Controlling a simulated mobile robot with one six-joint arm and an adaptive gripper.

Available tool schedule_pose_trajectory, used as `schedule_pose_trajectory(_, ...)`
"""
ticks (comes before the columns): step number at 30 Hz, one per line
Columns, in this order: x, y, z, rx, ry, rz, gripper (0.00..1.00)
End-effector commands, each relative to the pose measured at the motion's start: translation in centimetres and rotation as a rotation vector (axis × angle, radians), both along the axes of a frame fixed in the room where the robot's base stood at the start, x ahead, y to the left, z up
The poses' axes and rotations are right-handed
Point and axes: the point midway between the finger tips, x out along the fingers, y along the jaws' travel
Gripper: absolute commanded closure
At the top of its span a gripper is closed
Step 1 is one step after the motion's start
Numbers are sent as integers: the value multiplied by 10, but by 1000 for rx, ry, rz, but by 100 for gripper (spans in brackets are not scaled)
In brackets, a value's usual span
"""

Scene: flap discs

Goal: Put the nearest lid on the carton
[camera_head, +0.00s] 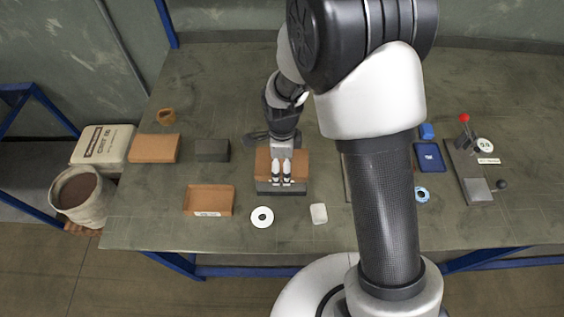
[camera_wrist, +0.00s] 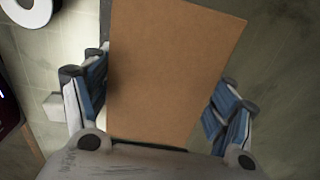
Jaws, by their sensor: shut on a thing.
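A brown cardboard lid (camera_head: 264,160) is between the fingers of my gripper (camera_head: 282,183), which is shut on it. In the wrist view the lid (camera_wrist: 175,65) fills the space between the blue-padded fingers. The lid is over a dark grey block (camera_head: 264,189); I cannot tell whether they touch. The open brown carton (camera_head: 209,187), with a white label on its front, stands to the left of my gripper. Another flat brown lid or box (camera_head: 154,148) lies farther left.
A second dark grey block (camera_head: 212,150) is behind the carton. A white disc (camera_head: 262,217) and a pale rounded piece (camera_head: 319,213) lie near the front edge. A brown ring (camera_head: 166,116) is at back left. My arm hides part of the table's right side.

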Motion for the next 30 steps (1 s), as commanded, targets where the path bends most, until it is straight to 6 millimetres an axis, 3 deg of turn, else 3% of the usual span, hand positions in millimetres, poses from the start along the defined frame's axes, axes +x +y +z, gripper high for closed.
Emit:
schedule_pose_trajectory(6,0,0,0,0,0,0,38)
schedule_pose_trajectory(7,0,0,0,0,0,0,22)
schedule_pose_trajectory(17,0,0,0,0,0,0,0)
schedule_pose_trajectory(30,0,0,0,0,0,0,0)
